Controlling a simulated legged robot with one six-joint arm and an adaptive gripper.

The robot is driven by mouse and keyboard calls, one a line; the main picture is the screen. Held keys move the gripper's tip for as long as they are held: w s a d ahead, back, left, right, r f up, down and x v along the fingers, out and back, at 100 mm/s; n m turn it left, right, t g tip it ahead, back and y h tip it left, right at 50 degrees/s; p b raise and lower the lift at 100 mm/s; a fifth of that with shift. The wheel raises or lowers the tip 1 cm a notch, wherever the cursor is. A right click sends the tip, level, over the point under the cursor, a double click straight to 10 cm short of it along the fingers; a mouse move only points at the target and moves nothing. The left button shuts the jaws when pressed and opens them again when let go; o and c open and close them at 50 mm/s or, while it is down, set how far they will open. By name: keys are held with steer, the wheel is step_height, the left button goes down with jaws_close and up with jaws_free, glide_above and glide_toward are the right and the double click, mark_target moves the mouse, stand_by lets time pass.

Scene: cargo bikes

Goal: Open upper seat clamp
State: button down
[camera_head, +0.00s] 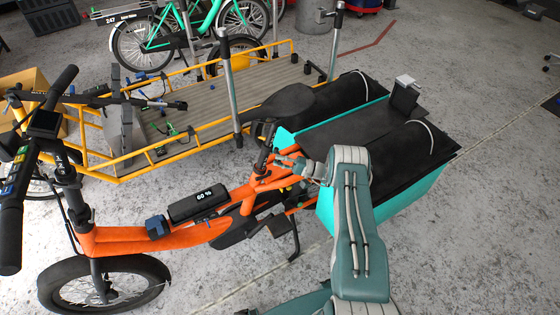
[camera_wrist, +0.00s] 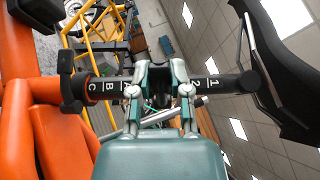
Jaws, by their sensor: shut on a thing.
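In the wrist view the dark seat post (camera_wrist: 215,86) runs across the picture, with letters B and C on its left part and 1 and 2 on its right. My gripper (camera_wrist: 160,72) is shut at the joint between these parts, where the upper seat clamp sits. The fingers hide most of the clamp and its lever, so I cannot tell its exact state. A lower clamp (camera_wrist: 70,88) is at the post's left end by the orange frame (camera_wrist: 62,145). In the head view my gripper (camera_head: 285,161) reaches the post (camera_head: 263,156) from the right, below the black saddle (camera_head: 288,102).
The orange bike (camera_head: 150,237) has a teal cargo box (camera_head: 400,197) behind the saddle, close to my arm. A yellow-railed cargo bike (camera_head: 160,157) stands behind it. A handlebar (camera_head: 45,122) is at the left. The floor in front is clear.

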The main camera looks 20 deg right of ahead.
steer(key=shift+s+a+f, duration=0.1)
steer(key=shift+f, duration=0.1)
steer(key=c, duration=0.6)
jaws_free()
steer(key=shift+o, duration=0.2)
steer(key=shift+r, duration=0.1)
